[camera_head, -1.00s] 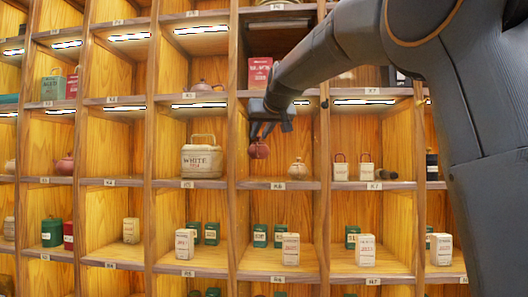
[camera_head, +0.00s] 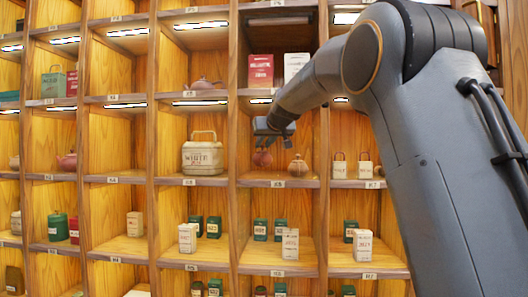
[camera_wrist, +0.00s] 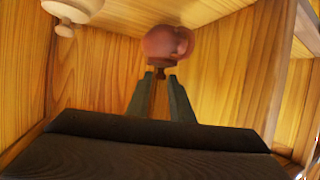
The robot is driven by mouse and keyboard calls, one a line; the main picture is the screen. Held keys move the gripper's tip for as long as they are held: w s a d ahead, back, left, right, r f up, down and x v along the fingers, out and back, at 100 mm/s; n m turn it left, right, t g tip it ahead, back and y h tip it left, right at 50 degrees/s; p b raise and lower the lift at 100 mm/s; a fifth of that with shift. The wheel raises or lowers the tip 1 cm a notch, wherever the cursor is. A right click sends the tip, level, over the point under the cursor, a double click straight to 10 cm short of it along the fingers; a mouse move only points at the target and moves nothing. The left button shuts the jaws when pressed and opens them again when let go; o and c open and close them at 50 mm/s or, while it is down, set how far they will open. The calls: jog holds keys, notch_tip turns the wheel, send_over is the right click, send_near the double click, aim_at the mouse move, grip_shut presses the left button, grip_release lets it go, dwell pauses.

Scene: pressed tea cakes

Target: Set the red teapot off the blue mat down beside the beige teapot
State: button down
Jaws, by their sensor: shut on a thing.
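The red teapot (camera_head: 262,158) is in a middle shelf compartment, left of the beige teapot (camera_head: 298,166), with a small gap between them. My gripper (camera_head: 268,143) reaches in from above and is shut on the red teapot's lid knob. In the wrist view, the fingertips (camera_wrist: 160,76) pinch the knob of the red teapot (camera_wrist: 168,43). The beige teapot (camera_wrist: 72,8) is cut off at the upper left there. I cannot tell whether the red teapot touches the shelf board. No blue mat can be made out.
Wooden uprights (camera_head: 233,150) bound the compartment on both sides. A large cream tea caddy (camera_head: 203,155) stands in the compartment to the left, and two small pale handled containers (camera_head: 352,168) to the right. Red and white boxes (camera_head: 261,70) stand on the shelf above.

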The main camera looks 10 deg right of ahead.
aim_at(264, 152)
notch_tip(264, 152, down, 2)
jog(key=shift+f+p, duration=0.2)
jog(key=shift+p, duration=0.1)
jog(key=shift+w+d+f+p, duration=0.1)
jog(key=shift+w+f+p, duration=0.05)
jog(key=shift+f+p, duration=0.25)
jog(key=c, duration=1.5)
grip_release()
jog(key=shift+f, duration=0.1)
jog(key=shift+c, duration=0.2)
jog(key=b+v, duration=0.4)
jog(key=v, duration=0.8)
